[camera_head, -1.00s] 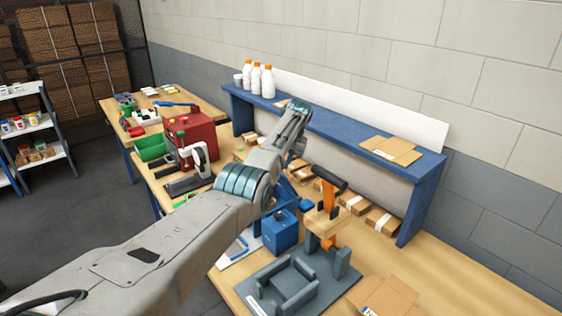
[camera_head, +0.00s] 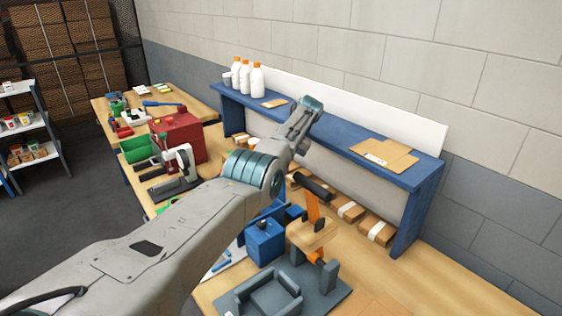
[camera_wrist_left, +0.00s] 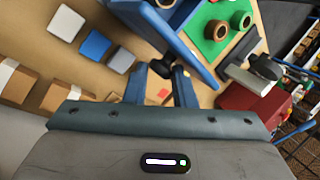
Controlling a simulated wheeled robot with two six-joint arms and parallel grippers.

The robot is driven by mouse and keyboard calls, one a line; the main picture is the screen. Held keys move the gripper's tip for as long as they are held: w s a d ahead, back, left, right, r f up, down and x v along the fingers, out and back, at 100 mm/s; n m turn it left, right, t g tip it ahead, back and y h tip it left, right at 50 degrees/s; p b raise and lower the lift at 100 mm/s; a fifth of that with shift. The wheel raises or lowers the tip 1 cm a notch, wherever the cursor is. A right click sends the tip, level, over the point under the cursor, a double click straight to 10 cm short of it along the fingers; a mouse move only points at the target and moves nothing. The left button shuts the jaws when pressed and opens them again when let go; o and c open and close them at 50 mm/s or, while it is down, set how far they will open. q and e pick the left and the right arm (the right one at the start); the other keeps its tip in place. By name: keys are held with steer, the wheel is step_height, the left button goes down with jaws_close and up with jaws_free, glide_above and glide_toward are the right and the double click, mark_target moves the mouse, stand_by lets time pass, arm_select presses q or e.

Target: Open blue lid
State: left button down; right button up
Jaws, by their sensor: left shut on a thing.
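A blue lid (camera_wrist_left: 165,25) shows in the left wrist view as a slanted panel beside a green surface with brown round pieces. A dark knob (camera_wrist_left: 176,72) sits at the lid's near edge. My left gripper (camera_wrist_left: 170,76) is shut on this knob, one finger on each side. The lid looks tilted up beside the green part, but its hinge is out of view. In the head view my left arm hides the gripper and most of the area around the lid; a bit of blue shows just below the arm. My right gripper is not in view.
A blue box (camera_head: 264,243) and a grey fixture (camera_head: 275,294) with an orange-handled clamp (camera_head: 313,208) stand on the bench. A blue shelf (camera_head: 330,138) runs along the back. A red box (camera_head: 180,138) stands to the left. Bench at the front right is clear.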

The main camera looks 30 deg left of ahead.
arm_select(q)
steer(key=shift+s+d+f, duration=0.15)
steer(key=shift+d+f, duration=0.2)
steer(key=shift+f, duration=0.4)
steer(key=c, duration=1.4)
jaws_free()
steer(key=shift+o, duration=1.1)
steer(key=shift+d, duration=0.2)
steer(key=shift+r, duration=0.1)
steer(key=shift+a+r, duration=0.15)
steer(key=shift+a, duration=0.1)
